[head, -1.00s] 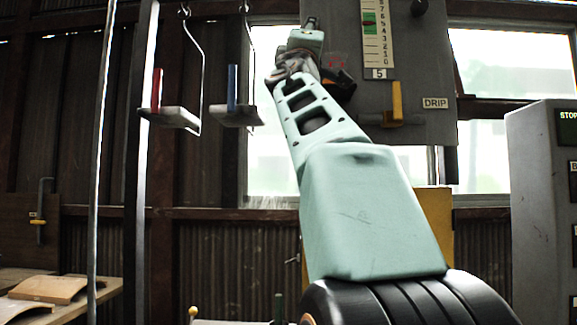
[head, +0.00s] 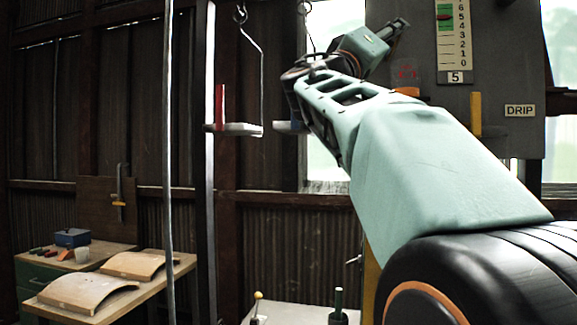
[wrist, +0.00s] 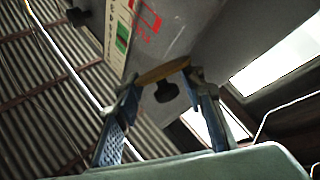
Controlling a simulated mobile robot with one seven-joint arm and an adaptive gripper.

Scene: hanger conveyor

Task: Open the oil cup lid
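A black knob (wrist: 166,91) shows just below the bar. Red markings (wrist: 146,14) show above it. In the head view my wrist links partly cover the area and the fingertips are not clear.
The grey panel (head: 510,60) carries a numbered scale (head: 452,35), a yellow handle (head: 475,115) and a DRIP label (head: 520,110). A hanging carrier with a red post (head: 220,105) is left of my arm. A workbench (head: 150,285) with curved pieces stands at lower left.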

